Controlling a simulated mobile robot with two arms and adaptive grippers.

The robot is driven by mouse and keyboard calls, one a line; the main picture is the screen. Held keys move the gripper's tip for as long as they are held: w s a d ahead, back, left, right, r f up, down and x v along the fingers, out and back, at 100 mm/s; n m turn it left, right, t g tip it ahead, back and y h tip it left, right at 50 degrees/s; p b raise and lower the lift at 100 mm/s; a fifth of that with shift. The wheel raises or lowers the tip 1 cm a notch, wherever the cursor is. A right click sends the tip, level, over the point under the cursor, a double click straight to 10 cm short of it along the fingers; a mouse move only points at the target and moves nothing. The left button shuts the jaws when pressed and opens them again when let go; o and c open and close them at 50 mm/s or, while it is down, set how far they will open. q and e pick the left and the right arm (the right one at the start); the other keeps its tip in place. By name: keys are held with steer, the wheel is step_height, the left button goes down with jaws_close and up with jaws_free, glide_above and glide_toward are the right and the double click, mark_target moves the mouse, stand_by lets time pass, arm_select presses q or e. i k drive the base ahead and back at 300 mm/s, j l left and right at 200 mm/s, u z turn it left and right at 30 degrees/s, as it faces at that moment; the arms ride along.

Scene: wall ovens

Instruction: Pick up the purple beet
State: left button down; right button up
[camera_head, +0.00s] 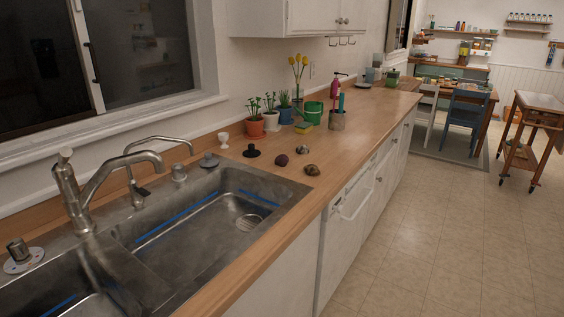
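A small, dark purple, round thing that looks like the beet (281,160) lies on the wooden countertop (345,140), just beyond the sink's far right corner. At this size its details are hard to make out. Neither my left gripper nor my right gripper is in view.
A black stopper (251,151), a greyish lump (303,149) and a brown lump (312,170) lie close around it. The steel sink (190,235) and faucet (75,190) are nearer. Potted plants (271,122) and a green bucket (313,111) stand behind.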

mark_target(281, 160)
steer(key=i+l+u, duration=0.1)
steer(key=u, duration=0.3)
steer(key=i+l+u, duration=0.1)
steer(key=u, duration=0.25)
steer(key=l+u, duration=0.4)
steer(key=i+j, duration=0.05)
steer(key=j, duration=0.05)
